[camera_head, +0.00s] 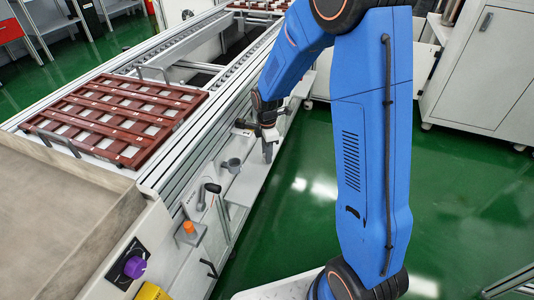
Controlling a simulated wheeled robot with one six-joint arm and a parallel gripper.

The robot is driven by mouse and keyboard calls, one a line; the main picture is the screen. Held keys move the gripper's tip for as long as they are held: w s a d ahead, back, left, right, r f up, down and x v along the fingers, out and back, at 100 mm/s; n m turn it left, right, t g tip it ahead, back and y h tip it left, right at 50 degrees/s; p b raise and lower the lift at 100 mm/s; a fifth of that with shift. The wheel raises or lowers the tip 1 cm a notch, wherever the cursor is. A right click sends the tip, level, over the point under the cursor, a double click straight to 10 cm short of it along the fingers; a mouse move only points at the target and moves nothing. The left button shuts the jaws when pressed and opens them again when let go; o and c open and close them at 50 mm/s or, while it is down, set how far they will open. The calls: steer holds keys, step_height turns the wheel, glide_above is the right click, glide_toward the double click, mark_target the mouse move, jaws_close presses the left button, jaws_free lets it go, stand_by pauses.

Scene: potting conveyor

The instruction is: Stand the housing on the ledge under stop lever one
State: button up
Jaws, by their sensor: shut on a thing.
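My gripper (266,136) hangs at the end of my blue arm, above the far part of the pale ledge (246,186) on the conveyor's right side. It is shut on a small grey piece (268,153), probably the housing, which is largely hidden by the fingers. I cannot tell whether this piece touches the ledge. A lever with a black handle (213,188) stands at the conveyor side, nearer than the gripper. Another black handle (209,268) is lower down near the front. No number is readable on either lever.
A grey cup-like part (233,164) is at the ledge between gripper and lever. An orange knob (188,227) sits on a grey plate nearer the front. A dark red grid frame (118,115) lies on the conveyor. A purple knob (134,267) is at front left. Green floor is clear to the right.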

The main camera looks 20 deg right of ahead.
steer(key=shift+f, duration=0.15)
steer(key=o, duration=1.1)
step_height(320, 180, up, 12)
steer(key=s+d+r+m+t, duration=0.1)
steer(key=s+d+r+m, duration=0.25)
steer(key=s+r, duration=0.45)
steer(key=s+d+r+m+t, duration=0.1)
steer(key=s+r+m, duration=0.1)
steer(key=s+m, duration=0.3)
steer(key=s+d+r+m+t, duration=0.1)
steer(key=s+m, duration=0.3)
steer(key=s, duration=0.7)
steer(key=s+d+r+m+t, duration=0.1)
steer(key=s+d+r+m, duration=0.1)
steer(key=s+m, duration=0.3)
steer(key=shift+s+d+r+m+t, duration=0.1)
steer(key=shift+s+r+m+t, duration=0.1)
steer(key=shift+s, duration=0.7)
steer(key=shift+s+r+m+t, duration=0.15)
steer(key=shift+s+t, duration=0.05)
steer(key=shift+s, duration=0.65)
